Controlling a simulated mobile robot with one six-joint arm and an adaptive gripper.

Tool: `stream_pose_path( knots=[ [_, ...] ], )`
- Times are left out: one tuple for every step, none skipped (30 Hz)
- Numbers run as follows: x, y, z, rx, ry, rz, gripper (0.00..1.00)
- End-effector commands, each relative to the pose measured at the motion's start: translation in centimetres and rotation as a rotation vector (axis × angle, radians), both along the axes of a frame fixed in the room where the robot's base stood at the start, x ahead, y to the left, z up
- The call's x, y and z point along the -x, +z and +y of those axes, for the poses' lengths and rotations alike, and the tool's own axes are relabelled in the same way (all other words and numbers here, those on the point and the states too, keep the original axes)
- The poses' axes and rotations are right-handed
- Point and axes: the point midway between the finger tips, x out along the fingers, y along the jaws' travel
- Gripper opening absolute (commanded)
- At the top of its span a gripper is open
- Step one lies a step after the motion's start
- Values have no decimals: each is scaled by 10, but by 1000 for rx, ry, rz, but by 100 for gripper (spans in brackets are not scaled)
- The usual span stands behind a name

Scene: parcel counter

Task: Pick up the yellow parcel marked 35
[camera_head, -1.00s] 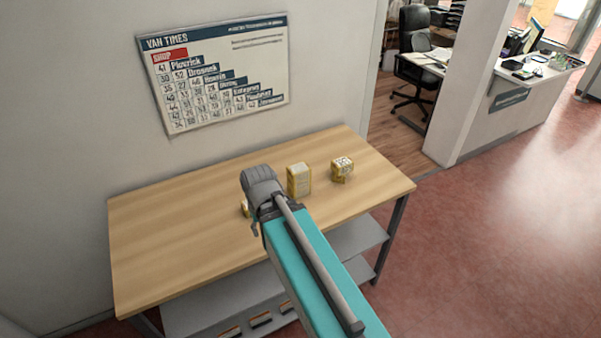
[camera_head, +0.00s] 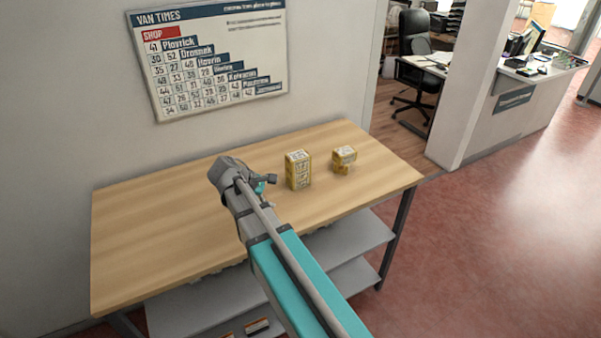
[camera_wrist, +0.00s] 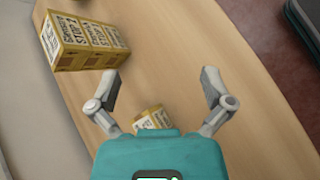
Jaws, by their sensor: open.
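In the head view, a tall yellow parcel (camera_head: 298,170) with pale labels stands upright on the wooden table (camera_head: 160,215). A shorter yellow parcel (camera_head: 344,159) stands to its right. The wrist view shows a large yellow parcel (camera_wrist: 85,42) with dark printing at upper left, outside my left finger. A smaller yellow parcel (camera_wrist: 152,119) sits low between the fingers, partly hidden by my gripper body. I cannot read a 35 on any parcel. My gripper (camera_wrist: 161,86) is open, with nothing between its fingertips. In the head view my arm hides part of the table.
A wall board (camera_head: 215,60) headed VAN TIMES hangs behind the table. A lower grey shelf (camera_head: 345,240) runs under it. The table's left part is clear. An office chair (camera_head: 414,65) and a counter (camera_head: 510,105) stand beyond at the right.

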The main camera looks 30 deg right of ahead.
Motion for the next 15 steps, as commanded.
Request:
stream_pose_path(
  knots=[
    [-16, -13, -3, 59, 40, 40, 100],
    [-22, -14, -5, 95, 64, 67, 100],
    [-30, -15, -8, 143, 94, 104, 100],
    [-35, -15, -10, 180, 115, 132, 100],
    [-41, -15, -11, 216, 135, 161, 100],
    [-49, -16, -12, 263, 161, 201, 100],
    [-55, -16, -13, 299, 180, 232, 100],
    [-61, -16, -14, 336, 197, 262, 100],
    [-69, -15, -14, 383, 217, 304, 100],
    [-75, -15, -14, 418, 232, 336, 100],
    [-80, -14, -14, 451, 244, 367, 100],
    [-87, -13, -13, 495, 257, 408, 100],
    [-92, -12, -13, 526, 267, 438, 100],
    [-96, -11, -12, 555, 275, 467, 100],
    [-102, -9, -11, 590, 282, 504, 100]
  ],
)
